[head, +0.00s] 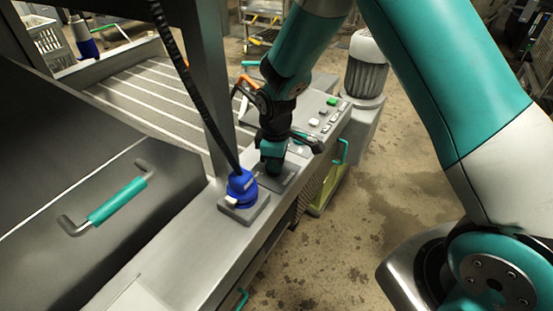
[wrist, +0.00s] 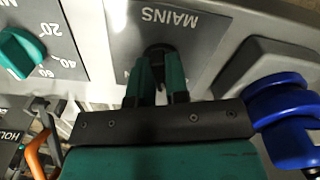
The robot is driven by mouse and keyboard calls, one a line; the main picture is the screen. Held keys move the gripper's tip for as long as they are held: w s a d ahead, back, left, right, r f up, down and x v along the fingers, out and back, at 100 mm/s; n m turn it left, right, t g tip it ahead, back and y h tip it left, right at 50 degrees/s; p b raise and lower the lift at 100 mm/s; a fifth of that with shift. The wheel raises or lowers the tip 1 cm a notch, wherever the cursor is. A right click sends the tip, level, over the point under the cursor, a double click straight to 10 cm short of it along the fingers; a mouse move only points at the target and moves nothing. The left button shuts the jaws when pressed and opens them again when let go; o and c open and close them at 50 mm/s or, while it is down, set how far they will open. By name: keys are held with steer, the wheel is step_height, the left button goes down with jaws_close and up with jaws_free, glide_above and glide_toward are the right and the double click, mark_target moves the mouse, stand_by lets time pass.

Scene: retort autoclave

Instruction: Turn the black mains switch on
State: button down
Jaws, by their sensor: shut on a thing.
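The black mains switch (wrist: 158,50) sits on a grey plate marked MAINS (wrist: 200,35) in the wrist view. My gripper (wrist: 160,72) is shut on the switch, with one teal finger on each side of it. The fingers hide most of the switch, so its setting cannot be read. In the head view my gripper (head: 272,168) points down at the mains plate (head: 290,178) on the metal ledge. The switch itself is hidden there behind the gripper.
A blue plug (head: 241,186) with a black cable stands close left of my gripper in the head view; its blue body (wrist: 285,105) is at right in the wrist view. A teal dial (wrist: 22,50) is at left. A button panel (head: 322,118) lies beyond.

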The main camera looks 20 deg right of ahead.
steer(key=m, duration=0.6)
steer(key=shift+a+r+m+p, duration=0.1)
steer(key=shift+a+m+p, duration=0.05)
steer(key=shift+m+p, duration=0.2)
steer(key=m, duration=0.6)
steer(key=shift+w+a, duration=0.1)
steer(key=shift+a, duration=0.05)
steer(key=shift+m, duration=0.25)
steer(key=c, duration=1.2)
jaws_free()
steer(key=shift+o, duration=0.4)
step_height(320, 180, up, 17)
steer(key=shift+r, duration=0.2)
